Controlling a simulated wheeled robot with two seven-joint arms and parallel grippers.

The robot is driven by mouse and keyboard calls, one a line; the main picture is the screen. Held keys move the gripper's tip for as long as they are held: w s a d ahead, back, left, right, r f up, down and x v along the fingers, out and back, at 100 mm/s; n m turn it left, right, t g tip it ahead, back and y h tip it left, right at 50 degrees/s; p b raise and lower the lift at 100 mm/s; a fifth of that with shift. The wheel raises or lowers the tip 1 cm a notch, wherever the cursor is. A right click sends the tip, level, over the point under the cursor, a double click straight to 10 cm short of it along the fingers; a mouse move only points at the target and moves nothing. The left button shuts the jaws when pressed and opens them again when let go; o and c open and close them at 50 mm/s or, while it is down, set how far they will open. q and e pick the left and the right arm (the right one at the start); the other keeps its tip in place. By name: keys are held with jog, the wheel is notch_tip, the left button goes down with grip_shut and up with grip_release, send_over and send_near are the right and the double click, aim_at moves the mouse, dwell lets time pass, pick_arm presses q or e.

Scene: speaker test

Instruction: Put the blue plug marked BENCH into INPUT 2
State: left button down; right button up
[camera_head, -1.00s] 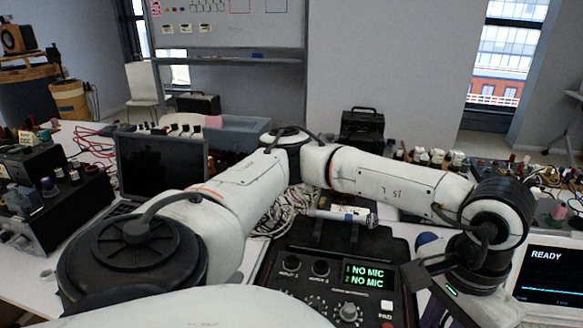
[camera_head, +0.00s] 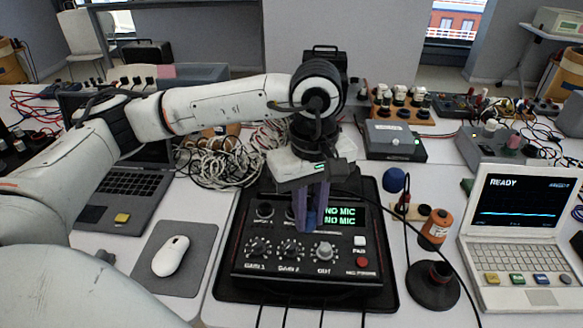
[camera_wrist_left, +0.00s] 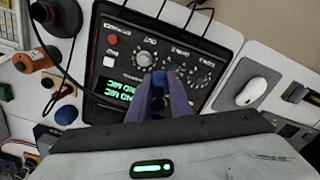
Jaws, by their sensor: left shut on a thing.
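My left gripper (camera_head: 312,210) points down over the black audio box (camera_head: 345,272), its purple fingers shut on a small blue plug (camera_head: 307,219). The plug also shows between the fingertips in the left wrist view (camera_wrist_left: 158,78); no BENCH mark is readable. Two round sockets sit at the box's upper left. The left socket (camera_head: 264,210) is clear, and the second socket (camera_head: 289,213) is close beside the fingers. I cannot tell whether the plug touches a socket. The green display (camera_head: 342,219), partly covered by the fingers, reads NO MIC on both lines. My right gripper is not in view.
A blue ball (camera_head: 394,180), an orange cylinder (camera_head: 436,228) and a black round base (camera_head: 433,286) stand right of the box, with a black cable passing there. A READY laptop (camera_head: 522,230) stands farther right. A mouse (camera_head: 171,255) lies left; coiled white cables (camera_head: 215,160) lie behind.

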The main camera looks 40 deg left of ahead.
pick_arm(q)
jog(key=w+a+n+p, duration=0.1)
jog(key=w+a+n, duration=0.2)
jog(key=n, duration=1.2)
jog(key=w+a+n+p, duration=0.1)
jog(key=w+a+n, duration=0.3)
jog(key=n, duration=1.1)
jog(key=shift+a, duration=0.6)
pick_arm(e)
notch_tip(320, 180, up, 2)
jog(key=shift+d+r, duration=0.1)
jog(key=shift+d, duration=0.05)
pick_arm(q)
jog(key=shift+f+b, duration=1.55)
jog(key=shift+f, duration=0.5)
jog(key=shift+f+b, duration=0.5)
jog(key=shift+f, duration=0.5)
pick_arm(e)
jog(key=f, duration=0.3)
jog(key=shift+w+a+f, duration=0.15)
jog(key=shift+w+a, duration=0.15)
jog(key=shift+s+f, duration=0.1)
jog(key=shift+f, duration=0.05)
pick_arm(q)
jog(key=shift+f, duration=0.3)
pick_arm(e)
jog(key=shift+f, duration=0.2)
